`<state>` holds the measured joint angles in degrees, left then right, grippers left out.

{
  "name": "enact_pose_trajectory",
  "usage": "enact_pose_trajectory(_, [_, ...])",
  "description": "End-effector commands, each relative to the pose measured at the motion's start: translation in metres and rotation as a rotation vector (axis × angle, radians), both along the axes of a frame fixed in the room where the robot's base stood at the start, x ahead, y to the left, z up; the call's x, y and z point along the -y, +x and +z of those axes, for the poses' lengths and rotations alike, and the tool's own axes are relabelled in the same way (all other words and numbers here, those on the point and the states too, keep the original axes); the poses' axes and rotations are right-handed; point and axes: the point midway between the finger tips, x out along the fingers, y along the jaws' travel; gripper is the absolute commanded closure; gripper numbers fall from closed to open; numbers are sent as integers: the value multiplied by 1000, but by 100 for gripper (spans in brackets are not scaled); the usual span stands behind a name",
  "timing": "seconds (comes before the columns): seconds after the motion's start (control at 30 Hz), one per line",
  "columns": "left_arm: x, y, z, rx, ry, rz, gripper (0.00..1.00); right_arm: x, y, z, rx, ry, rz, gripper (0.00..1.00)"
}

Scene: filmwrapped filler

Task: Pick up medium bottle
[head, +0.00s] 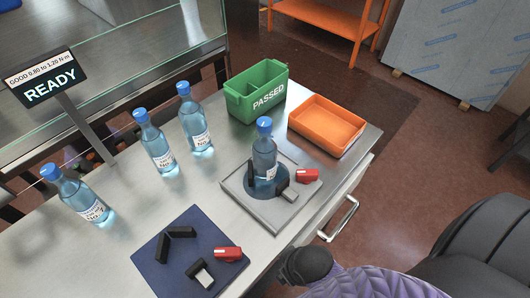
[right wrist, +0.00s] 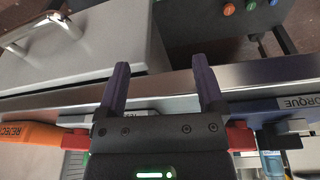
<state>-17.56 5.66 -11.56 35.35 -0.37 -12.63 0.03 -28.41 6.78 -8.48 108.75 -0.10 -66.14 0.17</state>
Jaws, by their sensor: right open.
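Several clear bottles with blue caps stand upright in the head view. One bottle (head: 75,197) is at the front left, another (head: 155,143) is behind it, and a third (head: 195,120) is farther back. A fourth bottle (head: 265,155) stands in the grey fixture (head: 262,212) with dark clamp parts around its base. I cannot tell which one is the medium bottle. My right gripper (right wrist: 160,90) is open and empty, low by the table edge in the right wrist view. Its fingers are not clear in the head view. My left gripper is not in view.
A green PASSED bin (head: 247,107) and an orange tray (head: 340,138) stand at the back right. A blue mat (head: 160,255) with black and red parts lies in front. A READY sign (head: 48,82) stands at the left. A chair (head: 480,240) is at the right.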

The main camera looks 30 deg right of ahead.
Motion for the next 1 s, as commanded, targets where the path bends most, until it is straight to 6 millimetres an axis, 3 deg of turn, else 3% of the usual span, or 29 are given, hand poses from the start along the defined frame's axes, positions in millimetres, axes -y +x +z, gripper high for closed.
enact_pose_trajectory(0.03, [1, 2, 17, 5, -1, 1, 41, 0, 5, 34, 22, 0, -5, 13])
enact_pose_trajectory(0.2, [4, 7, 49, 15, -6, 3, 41, 15, 26, 130, 164, -45, -106, 13])
enact_pose_trajectory(0.3, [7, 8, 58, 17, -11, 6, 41, 44, 58, 170, 400, -117, -274, 13])
enact_pose_trajectory(0.4, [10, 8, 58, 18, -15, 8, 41, 68, 93, 193, 686, -146, -384, 13])
enact_pose_trajectory(0.5, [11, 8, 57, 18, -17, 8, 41, 76, 119, 211, 925, -114, -389, 13])
enact_pose_trajectory(0.63, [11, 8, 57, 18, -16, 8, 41, 69, 140, 223, 1128, -10, -298, 13])
enact_pose_trajectory(0.77, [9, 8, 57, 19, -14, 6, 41, 57, 150, 226, 1200, 84, -207, 13])
enact_pose_trajectory(1.0, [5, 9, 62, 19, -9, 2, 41, 56, 191, 221, 1209, 103, -190, 13])
